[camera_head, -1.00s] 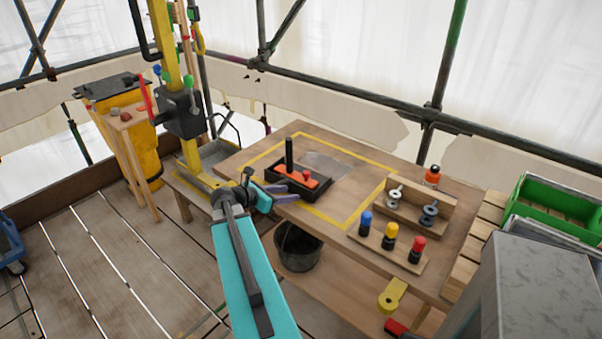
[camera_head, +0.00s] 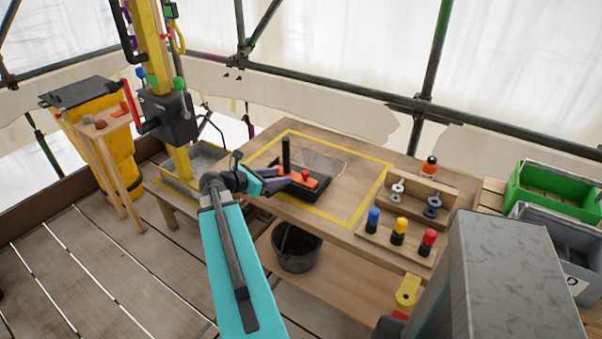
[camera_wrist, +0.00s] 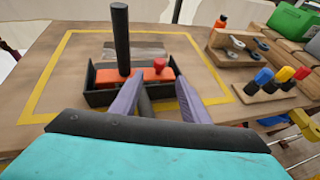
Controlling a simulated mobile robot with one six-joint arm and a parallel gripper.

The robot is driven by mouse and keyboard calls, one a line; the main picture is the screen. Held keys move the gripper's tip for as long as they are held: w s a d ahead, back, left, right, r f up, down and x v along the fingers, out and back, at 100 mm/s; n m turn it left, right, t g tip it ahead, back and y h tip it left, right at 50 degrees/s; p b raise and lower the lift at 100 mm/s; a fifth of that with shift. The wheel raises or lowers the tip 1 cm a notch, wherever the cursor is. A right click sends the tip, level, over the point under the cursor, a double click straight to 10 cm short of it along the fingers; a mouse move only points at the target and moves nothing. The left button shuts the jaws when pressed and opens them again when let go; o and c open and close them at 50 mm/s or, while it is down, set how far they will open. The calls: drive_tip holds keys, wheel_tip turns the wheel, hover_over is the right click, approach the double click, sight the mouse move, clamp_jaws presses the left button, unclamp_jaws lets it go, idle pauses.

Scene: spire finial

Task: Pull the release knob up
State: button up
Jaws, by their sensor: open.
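A small red knob (camera_head: 305,174) stands on an orange block (camera_head: 291,179) in a black tray (camera_head: 315,196) on the wooden table. It also shows in the wrist view (camera_wrist: 160,64), with an upright black post (camera_wrist: 121,40) to its left. I cannot tell for sure that this is the release knob. My gripper (camera_head: 287,181) is open and empty at the near left side of the tray. In the wrist view, its two purple fingers (camera_wrist: 153,90) reach toward the orange block, and the red knob shows beyond and between their tips. The fingers hide part of the tray's near wall.
A yellow tape outline (camera_head: 371,209) surrounds the tray. Blue, yellow and red-topped pegs (camera_head: 398,231) stand on a board to the right. A yellow mast (camera_head: 150,45) with a black lever box (camera_head: 169,117) rises at left. A bucket (camera_head: 296,248) sits below the table.

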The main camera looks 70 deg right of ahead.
sight(304, 173)
drive_tip(key=p+x, duration=0.3)
drive_tip(key=x, duration=1)
drive_tip(key=shift+s+d+f, duration=0.1)
drive_tip(key=shift+s+d, duration=0.1)
drive_tip(key=shift+d, duration=0.15)
clamp_jaws()
